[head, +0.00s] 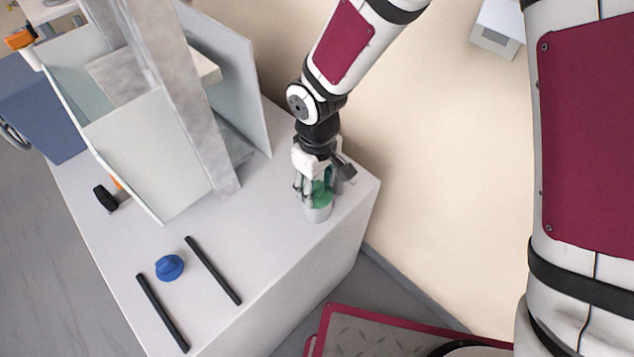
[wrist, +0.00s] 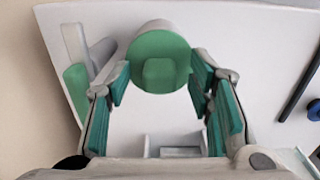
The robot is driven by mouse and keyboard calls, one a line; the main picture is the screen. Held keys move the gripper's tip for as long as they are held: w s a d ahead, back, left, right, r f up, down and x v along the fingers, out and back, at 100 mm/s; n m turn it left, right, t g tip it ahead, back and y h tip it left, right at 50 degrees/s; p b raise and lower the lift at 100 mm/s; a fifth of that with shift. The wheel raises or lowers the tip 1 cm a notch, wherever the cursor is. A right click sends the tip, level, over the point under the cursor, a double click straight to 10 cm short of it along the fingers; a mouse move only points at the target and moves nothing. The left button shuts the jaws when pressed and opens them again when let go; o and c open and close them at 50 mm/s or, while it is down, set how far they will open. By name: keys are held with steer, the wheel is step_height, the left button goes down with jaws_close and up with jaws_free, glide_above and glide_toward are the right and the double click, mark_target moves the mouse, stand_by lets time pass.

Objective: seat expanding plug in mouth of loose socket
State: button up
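A short light-grey cylinder (head: 317,212) with a green top stands on the table near its right edge. In the wrist view its round green face (wrist: 160,56) carries a raised green block (wrist: 158,73). My gripper (head: 315,186) is right at the green top, partly hiding it. In the wrist view my gripper (wrist: 160,80) has its green-padded fingers spread on either side of the block, with visible gaps. A blue knobbed piece (head: 169,267) sits on the table between two black bars; its edge shows in the wrist view (wrist: 315,110). I cannot tell which is plug or socket.
The black bars (head: 213,270) (head: 162,312) lie on the grey table (head: 255,245). A panelled stand (head: 140,145) with a tall grey post fills the table's far left. A small black-and-orange item (head: 105,198) lies beside it. The table between cylinder and bars is clear.

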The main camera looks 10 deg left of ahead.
step_height(320, 180, up, 12)
stand_by(0.6)
steer(key=shift+o, duration=0.4)
steer(key=o, duration=1)
steer(key=shift+c, duration=0.2)
step_height(320, 180, up, 9)
steer(key=p, duration=0.6)
glide_above(317, 185)
